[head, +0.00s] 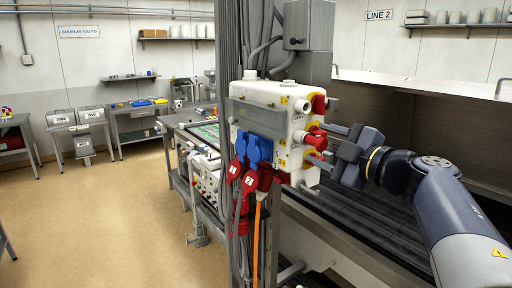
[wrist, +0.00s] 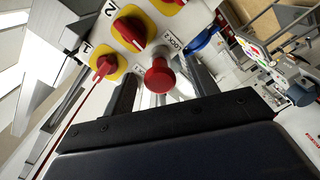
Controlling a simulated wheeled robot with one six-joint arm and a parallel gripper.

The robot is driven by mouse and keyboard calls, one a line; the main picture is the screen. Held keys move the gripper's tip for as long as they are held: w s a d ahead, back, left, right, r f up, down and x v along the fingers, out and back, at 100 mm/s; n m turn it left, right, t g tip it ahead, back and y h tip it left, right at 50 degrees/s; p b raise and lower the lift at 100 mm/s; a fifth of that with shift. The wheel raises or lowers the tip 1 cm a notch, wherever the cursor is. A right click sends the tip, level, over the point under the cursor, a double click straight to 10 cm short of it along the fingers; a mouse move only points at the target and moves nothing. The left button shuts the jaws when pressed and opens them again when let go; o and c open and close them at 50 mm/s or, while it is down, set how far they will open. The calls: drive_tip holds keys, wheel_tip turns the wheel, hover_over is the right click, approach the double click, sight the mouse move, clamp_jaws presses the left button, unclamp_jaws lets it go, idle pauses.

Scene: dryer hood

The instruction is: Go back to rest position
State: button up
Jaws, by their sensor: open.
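A white electrical box (head: 268,110) hangs on the grey column in the middle of the head view. Its right side carries red rotary switches on yellow plates; in the wrist view, one switch (wrist: 130,33) and another switch (wrist: 105,65) show clearly. A round red knob (wrist: 158,75) sits beside the "LOCK 2" label. My gripper (head: 322,146) is at the right side of the box, fingers pointing at it. It is open, with the red knob between the fingers in the wrist view. I cannot tell whether either finger touches the knob.
Blue plugs (head: 259,149) and red plugs (head: 235,170) with hanging cables are under the box. The dark hood (head: 400,125) of a machine stands behind my arm on the right. A bench (head: 185,130) with equipment stands behind left. The floor (head: 100,220) at left is clear.

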drive_tip(key=shift+s+d, duration=0.2)
drive_tip(key=b+v, duration=0.3)
drive_tip(key=v, duration=0.7)
drive_tip(key=p+x, duration=0.3)
drive_tip(key=x, duration=0.8)
drive_tip(key=shift+w+a, duration=0.1)
drive_tip(key=shift+a, duration=0.1)
drive_tip(key=b+v, duration=0.2)
drive_tip(key=v, duration=0.2)
drive_tip(key=shift+f, duration=0.1)
drive_tip(key=shift+w+a+b, duration=0.15)
drive_tip(key=shift+w+b, duration=0.15)
drive_tip(key=shift+b, duration=0.3)
drive_tip(key=shift+s, duration=0.1)
